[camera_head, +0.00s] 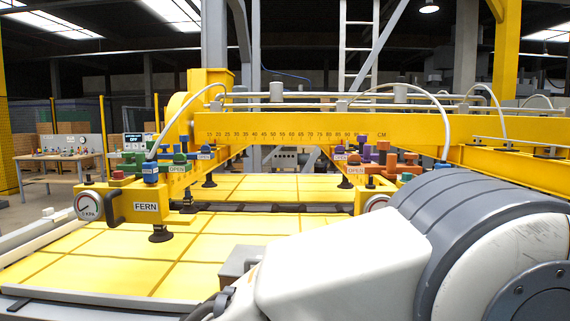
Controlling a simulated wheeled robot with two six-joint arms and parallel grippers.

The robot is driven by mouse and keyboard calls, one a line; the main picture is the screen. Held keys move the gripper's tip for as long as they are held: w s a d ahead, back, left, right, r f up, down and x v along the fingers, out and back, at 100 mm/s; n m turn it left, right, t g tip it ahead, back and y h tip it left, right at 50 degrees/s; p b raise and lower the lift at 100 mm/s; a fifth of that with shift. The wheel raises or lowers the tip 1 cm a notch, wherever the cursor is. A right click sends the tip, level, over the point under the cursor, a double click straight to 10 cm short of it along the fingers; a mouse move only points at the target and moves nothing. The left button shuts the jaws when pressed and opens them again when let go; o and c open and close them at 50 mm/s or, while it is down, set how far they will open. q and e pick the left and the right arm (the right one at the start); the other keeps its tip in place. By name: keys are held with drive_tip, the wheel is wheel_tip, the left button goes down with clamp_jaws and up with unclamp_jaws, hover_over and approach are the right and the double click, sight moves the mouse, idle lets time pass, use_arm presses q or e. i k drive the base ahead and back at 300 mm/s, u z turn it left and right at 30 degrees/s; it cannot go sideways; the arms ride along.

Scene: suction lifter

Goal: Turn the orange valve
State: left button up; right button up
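An orange valve (390,161) sits among several coloured valves on the right end of the yellow lifter frame (290,123). It is small in the picture, with further orange parts beside it, so I cannot tell the exact handle position. My white and grey arm fills the lower right foreground, in front of and below the valves. No fingertips of either gripper can be made out, and neither gripper is seen at the valve.
Yellow panels (110,258) lie under the lifter's black suction cups (160,234). A left valve group (180,158), a gauge (88,205) and a FERN label (146,207) are at the left. White hoses (430,100) arch over the frame. A workbench (60,157) stands far left.

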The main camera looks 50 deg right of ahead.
sight(353, 159)
drive_tip(key=z, duration=0.5)
drive_tip(key=k, duration=0.6)
drive_tip(key=z, duration=1.05)
drive_tip(key=i, duration=0.95)
drive_tip(key=u, duration=0.35)
